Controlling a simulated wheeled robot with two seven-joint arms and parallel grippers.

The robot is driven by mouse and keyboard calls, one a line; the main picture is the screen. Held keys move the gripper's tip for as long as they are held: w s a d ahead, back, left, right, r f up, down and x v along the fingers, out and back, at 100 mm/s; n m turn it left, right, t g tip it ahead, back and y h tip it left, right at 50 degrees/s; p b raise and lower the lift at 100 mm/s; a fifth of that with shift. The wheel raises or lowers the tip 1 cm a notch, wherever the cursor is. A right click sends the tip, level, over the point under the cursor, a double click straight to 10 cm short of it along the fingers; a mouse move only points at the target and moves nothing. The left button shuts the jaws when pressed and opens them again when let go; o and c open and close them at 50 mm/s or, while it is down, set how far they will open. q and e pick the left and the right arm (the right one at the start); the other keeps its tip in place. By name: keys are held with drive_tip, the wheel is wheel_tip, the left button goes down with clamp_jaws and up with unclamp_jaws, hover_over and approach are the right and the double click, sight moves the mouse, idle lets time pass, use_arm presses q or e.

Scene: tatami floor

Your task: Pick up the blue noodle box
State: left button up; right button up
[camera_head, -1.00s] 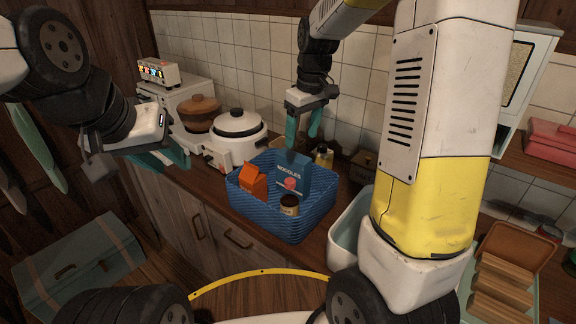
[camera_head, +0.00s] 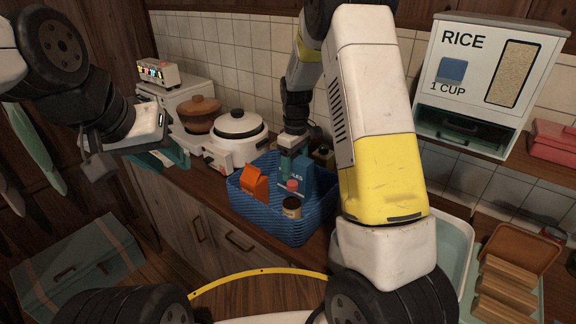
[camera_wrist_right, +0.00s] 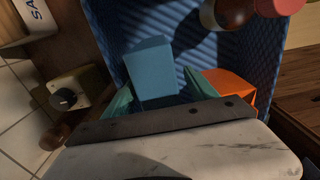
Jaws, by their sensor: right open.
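The blue noodle box (camera_head: 304,180) stands in the blue basket (camera_head: 262,217) on the counter. In the right wrist view its top (camera_wrist_right: 150,66) lies between the teal fingers, with gaps visible at the sides. My right gripper (camera_head: 289,166) is open, pointing down over the box, and its fingers partly hide the box's front in the head view. My left gripper (camera_head: 168,156) is at the left, in front of the cooker, with its teal fingers apart and nothing seen between them.
An orange box (camera_head: 254,184) and a brown jar (camera_head: 292,207) share the basket; the orange box also shows close beside a right finger in the wrist view (camera_wrist_right: 232,88). A white rice cooker (camera_head: 238,128) stands behind left. A rice dispenser (camera_head: 485,75) hangs at right.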

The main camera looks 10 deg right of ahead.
drive_tip(key=shift+f, duration=0.15)
clamp_jaws()
idle(0.4)
